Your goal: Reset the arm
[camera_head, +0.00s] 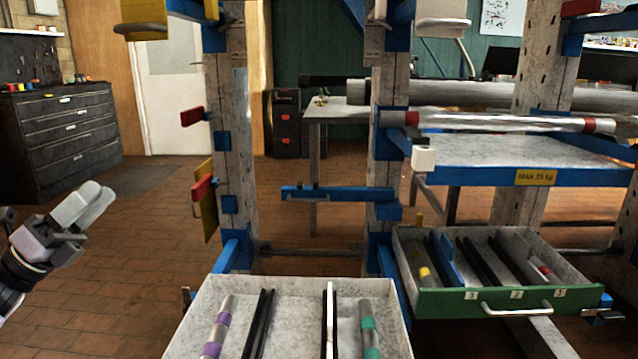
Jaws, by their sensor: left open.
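My left gripper (98,198) is at the left side of the head view, in front of the tiled floor. Its light grey fingers point up and to the right. It is open, and I see nothing held in it. It is apart from the rack and the trays. My right gripper is not in view.
A blue and grey rack (237,170) stands in the middle. A pale tray (205,312) holds purple- and green-banded tubes in front. A green-fronted drawer (440,304) is at right. A dark cabinet (70,140) stands at left. The floor (135,250) between gripper and rack looks clear.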

